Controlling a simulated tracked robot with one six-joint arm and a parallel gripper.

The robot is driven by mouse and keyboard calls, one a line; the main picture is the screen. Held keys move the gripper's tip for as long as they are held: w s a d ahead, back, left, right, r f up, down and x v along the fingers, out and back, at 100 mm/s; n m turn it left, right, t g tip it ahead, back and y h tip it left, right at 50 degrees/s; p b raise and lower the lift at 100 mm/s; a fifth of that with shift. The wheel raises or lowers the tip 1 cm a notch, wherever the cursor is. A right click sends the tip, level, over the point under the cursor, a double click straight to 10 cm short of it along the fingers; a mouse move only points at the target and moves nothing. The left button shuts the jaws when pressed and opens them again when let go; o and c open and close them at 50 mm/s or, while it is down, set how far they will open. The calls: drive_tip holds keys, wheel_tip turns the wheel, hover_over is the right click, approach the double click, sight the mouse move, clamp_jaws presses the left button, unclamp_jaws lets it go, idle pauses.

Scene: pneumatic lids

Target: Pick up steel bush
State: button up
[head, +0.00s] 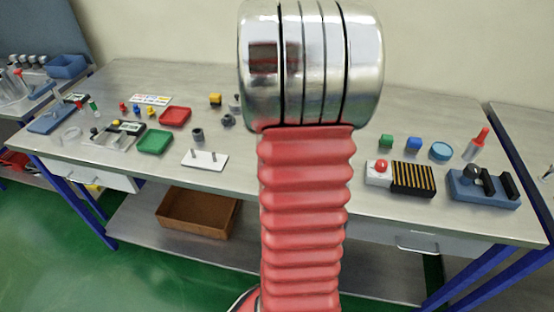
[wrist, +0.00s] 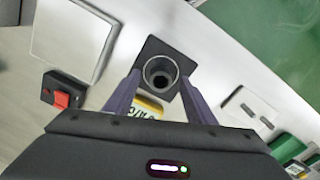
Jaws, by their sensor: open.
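In the wrist view a grey, hollow round bush (wrist: 160,74) stands on a dark square base (wrist: 152,46), its open bore facing the camera. I take it to be the steel bush. My gripper (wrist: 159,79) is open, with one finger on each side of the bush. I cannot tell whether either finger touches it. In the head view my red arm and its shiny metal rings cover the middle of the bench, and my gripper is hidden. I cannot make out this bush for sure there.
Near the bush in the wrist view are a pale square plate (wrist: 74,38), a black and red switch (wrist: 62,92), a yellow labelled item (wrist: 148,107) and a white plate (wrist: 249,106). The bench edge borders green floor. A red tray (head: 175,117) stands left in the head view.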

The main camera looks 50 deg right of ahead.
drive_tip(key=shift+f, duration=0.5)
clamp_jaws()
idle(0.6)
wheel_tip(320, 180, up, 10)
idle(0.6)
idle(0.5)
